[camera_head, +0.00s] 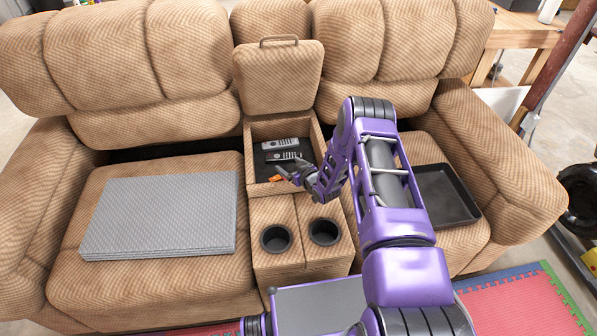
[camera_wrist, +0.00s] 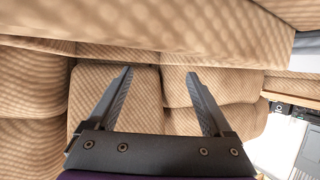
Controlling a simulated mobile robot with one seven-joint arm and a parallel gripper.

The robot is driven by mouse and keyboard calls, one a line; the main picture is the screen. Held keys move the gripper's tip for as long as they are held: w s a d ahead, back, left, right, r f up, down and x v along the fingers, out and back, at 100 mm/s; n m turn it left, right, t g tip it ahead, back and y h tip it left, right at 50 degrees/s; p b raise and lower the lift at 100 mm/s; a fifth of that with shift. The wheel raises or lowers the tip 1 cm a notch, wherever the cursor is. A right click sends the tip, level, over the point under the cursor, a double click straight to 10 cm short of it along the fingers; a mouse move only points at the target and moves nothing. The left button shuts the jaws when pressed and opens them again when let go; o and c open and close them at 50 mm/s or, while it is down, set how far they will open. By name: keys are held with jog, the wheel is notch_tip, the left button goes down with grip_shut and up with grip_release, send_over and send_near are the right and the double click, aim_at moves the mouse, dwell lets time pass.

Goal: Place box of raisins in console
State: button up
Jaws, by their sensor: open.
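The console (camera_head: 315,148) sits between the two recliner seats, with its lid (camera_head: 278,78) raised. Two grey remotes (camera_head: 281,144) lie in its dark bin. A small orange item (camera_head: 276,178) shows at the bin's front, beside my gripper (camera_head: 285,172); it may be the box of raisins, but it is too small and partly covered to tell. My gripper is over the front part of the open bin. The wrist view shows the gripper (camera_wrist: 158,71) with its fingers apart and only tan upholstery between them.
Two cup holders (camera_head: 276,238) are in front of the bin. A stack of grey sheets (camera_head: 160,215) lies on the left seat. A black tray (camera_head: 446,195) lies on the right seat. A wooden table (camera_head: 520,32) stands behind at the right.

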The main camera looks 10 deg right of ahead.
jog(key=p+v, duration=0.2)
jog(key=v, duration=1)
jog(key=shift+r, duration=0.3)
